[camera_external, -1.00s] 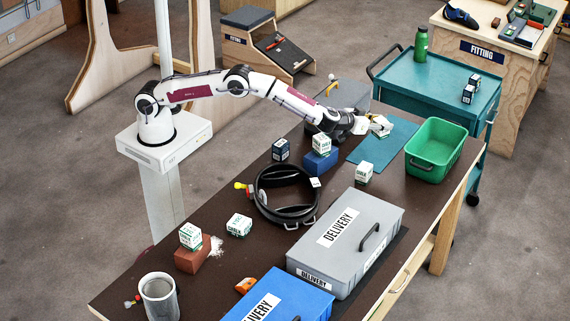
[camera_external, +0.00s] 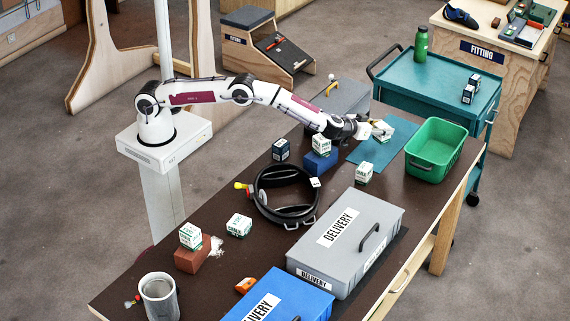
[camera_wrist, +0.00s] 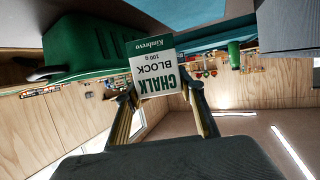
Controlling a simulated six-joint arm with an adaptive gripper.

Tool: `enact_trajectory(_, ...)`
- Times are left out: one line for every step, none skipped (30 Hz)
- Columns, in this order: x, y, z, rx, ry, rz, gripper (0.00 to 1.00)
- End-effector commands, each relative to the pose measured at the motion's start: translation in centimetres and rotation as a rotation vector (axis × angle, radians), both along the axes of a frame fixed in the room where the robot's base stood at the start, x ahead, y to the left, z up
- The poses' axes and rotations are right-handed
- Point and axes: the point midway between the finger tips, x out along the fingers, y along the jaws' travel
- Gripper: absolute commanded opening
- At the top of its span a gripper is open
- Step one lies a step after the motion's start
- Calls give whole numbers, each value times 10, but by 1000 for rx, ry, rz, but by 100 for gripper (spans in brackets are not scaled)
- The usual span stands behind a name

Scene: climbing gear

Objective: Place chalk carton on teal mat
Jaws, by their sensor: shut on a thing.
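My gripper (camera_external: 367,130) is shut on a white-and-green chalk carton (camera_external: 382,131) over the far-left part of the teal mat (camera_external: 375,155). In the wrist view, the carton (camera_wrist: 158,72) shows its "CHALK BLOCK" label upside down between my two fingers (camera_wrist: 160,100). The flat teal mat lies on the dark table and looks otherwise bare. I cannot tell how large the gap under the carton is.
The green bin (camera_external: 434,150) stands right of the mat. A white carton on a blue block (camera_external: 320,162), a dark carton (camera_external: 280,149) and another white carton (camera_external: 364,173) stand nearer. The grey delivery box (camera_external: 345,240) and black harness ring (camera_external: 287,195) lie farther toward the front.

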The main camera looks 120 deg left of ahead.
Motion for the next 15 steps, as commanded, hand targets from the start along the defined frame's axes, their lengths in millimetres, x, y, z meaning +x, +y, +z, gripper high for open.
enact_trajectory(0, 0, -8, 0, 2, -1, 11)
enact_trajectory(0, 0, -12, 0, 2, -1, 11)
enact_trajectory(0, 0, -18, 1, 2, -1, 11)
enact_trajectory(0, 0, -22, 1, 2, -1, 11)
enact_trajectory(0, 0, -25, 1, 2, -1, 11)
enact_trajectory(0, 0, -30, 0, 1, 0, 11)
enact_trajectory(0, 0, -34, 0, 1, 0, 11)
enact_trajectory(0, 0, -37, 0, 1, 0, 11)
enact_trajectory(0, 0, -39, 1, 0, -1, 11)
enact_trajectory(0, 0, -41, 1, 0, -1, 11)
enact_trajectory(0, 0, -42, 1, 0, -1, 11)
enact_trajectory(0, 0, -44, 1, -1, -1, 11)
enact_trajectory(0, 0, -44, 1, -1, -1, 11)
enact_trajectory(0, 0, -44, 1, -1, -1, 11)
enact_trajectory(0, 0, -45, 1, -1, -1, 11)
